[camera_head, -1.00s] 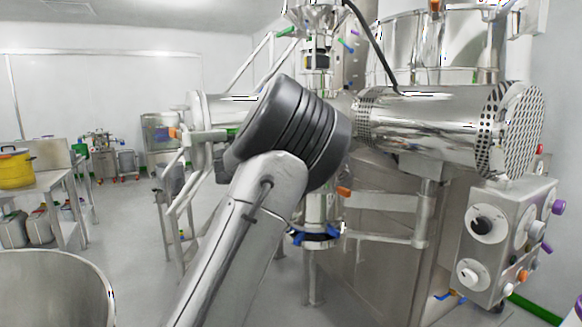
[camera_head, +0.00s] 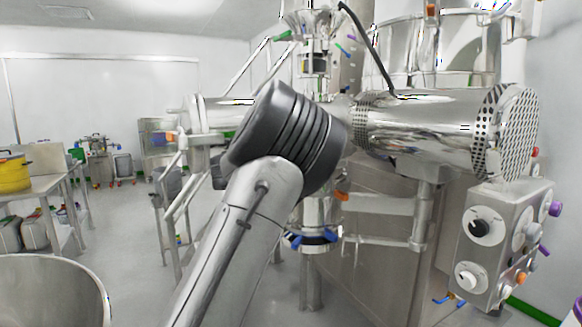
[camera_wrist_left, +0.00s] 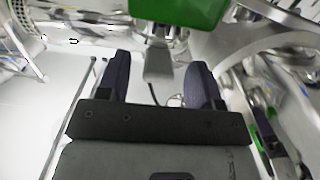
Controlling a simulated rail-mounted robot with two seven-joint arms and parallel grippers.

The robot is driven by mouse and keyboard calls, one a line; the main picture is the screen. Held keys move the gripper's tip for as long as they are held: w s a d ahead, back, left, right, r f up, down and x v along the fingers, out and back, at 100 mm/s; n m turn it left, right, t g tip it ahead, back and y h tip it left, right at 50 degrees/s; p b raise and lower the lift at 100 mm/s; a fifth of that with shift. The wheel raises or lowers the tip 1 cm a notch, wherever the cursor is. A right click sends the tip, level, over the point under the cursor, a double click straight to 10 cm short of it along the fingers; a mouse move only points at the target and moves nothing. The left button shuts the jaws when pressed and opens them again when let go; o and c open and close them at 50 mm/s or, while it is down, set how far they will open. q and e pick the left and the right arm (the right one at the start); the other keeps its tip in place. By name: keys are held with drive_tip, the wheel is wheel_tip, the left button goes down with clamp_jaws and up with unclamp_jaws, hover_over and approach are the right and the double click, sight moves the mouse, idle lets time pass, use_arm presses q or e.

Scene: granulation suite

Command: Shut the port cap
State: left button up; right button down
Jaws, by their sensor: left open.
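My left gripper (camera_wrist_left: 160,85) shows in the left wrist view with its two dark fingers apart. A steel lever-like piece (camera_wrist_left: 158,62) stands in the gap between the fingertips; I cannot tell whether they touch it. A green part (camera_wrist_left: 180,12) is just above it. In the head view my own grey arm covers the middle, and the gripper is hidden behind it. A steel cylinder with a round flanged end (camera_head: 197,122) sticks out left of the arm, with orange and green fittings near it. I cannot tell for certain which part is the port cap. My right gripper is not in view.
A horizontal steel drum (camera_head: 430,125) with a perforated end is right of my arm. A control box (camera_head: 505,240) with knobs stands at the lower right. Steel rails (camera_head: 180,195) stand on the left. A steel vessel rim (camera_head: 60,258) is at lower left. Floor between is clear.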

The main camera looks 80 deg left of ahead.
use_arm(q)
drive_tip(key=shift+s, duration=0.1)
drive_tip(key=p+v, duration=0.1)
drive_tip(key=v, duration=1.2)
drive_tip(key=shift+s+d, duration=0.15)
drive_tip(key=shift+s, duration=0.15)
